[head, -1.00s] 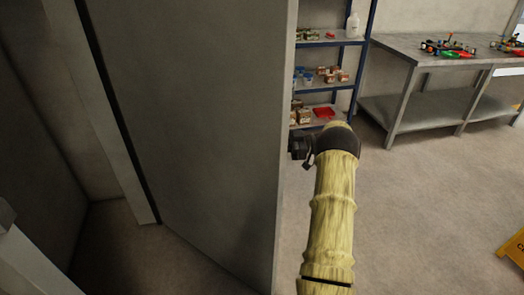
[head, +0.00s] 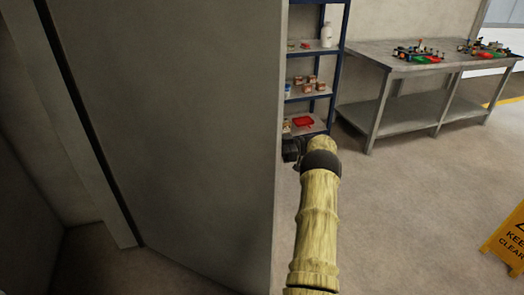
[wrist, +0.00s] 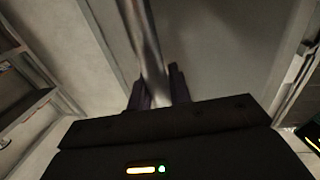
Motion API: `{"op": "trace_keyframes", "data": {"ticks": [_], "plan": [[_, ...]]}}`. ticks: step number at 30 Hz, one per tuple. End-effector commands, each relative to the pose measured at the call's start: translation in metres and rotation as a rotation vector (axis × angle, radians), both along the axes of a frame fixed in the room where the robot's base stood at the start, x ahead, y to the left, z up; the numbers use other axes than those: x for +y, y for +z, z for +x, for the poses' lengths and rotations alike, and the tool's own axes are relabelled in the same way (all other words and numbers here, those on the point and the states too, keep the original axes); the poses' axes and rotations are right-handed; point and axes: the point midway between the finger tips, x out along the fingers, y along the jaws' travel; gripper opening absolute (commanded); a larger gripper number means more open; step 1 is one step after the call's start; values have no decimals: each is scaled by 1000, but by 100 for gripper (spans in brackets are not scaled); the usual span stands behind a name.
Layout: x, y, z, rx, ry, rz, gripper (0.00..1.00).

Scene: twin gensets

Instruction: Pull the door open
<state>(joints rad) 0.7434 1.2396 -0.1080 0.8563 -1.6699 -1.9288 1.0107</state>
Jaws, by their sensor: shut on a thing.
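The grey door (head: 190,130) fills the left and middle of the head view. It stands swung out from its frame (head: 95,150), with its free edge toward the right. My arm reaches along the right of that edge, and the door hides my fingertips there. In the wrist view, my gripper (wrist: 158,88) is shut on the door's upright metal handle (wrist: 146,35), with one finger on each side of it. The door face shows behind the handle.
A blue shelf rack (head: 318,70) with small boxes stands beyond the door edge. A grey workbench (head: 385,62) with several parts on it is at the back right. A yellow sign (head: 507,240) stands at the right. The floor between is clear.

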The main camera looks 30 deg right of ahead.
Motion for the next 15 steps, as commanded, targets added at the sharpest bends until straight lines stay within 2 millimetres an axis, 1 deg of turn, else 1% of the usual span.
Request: {"op": "trace_keyframes", "data": {"ticks": [1,2,3,11,15], "plan": [[-4,-2,-2,6,-5,-2,22],[-4,-2,-2,6,-5,-2,28],[-3,-2,-2,5,-5,-1,29],[3,-1,1,1,5,0,29],[-4,-2,-2,0,4,-1,29]]}}
